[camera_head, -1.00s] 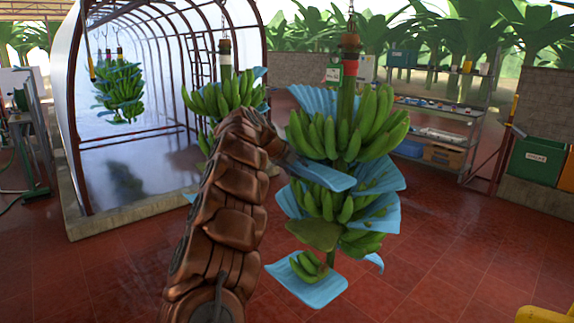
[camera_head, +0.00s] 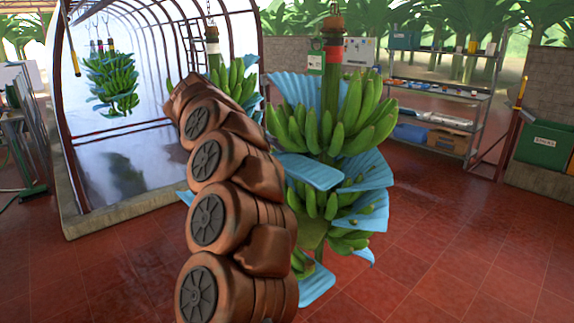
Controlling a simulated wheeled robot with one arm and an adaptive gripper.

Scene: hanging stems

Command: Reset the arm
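My brown segmented arm rises from the bottom middle and bends away at upper left. My gripper is not visible; it is hidden behind the arm or out of view. A hanging banana stem (camera_head: 352,118) with green bananas and blue sheets (camera_head: 358,180) between its hands is just right of the arm. The arm covers part of its lower left side. A second hanging banana stem (camera_head: 237,82) is behind the arm's upper end and partly covered by it.
An arched tunnel (camera_head: 125,165) with more hanging bananas (camera_head: 112,80) is at left. A metal shelf (camera_head: 478,100) with boxes stands at back right. A green bin (camera_head: 543,146) is at far right. The red tiled floor (camera_head: 430,265) at lower right is clear.

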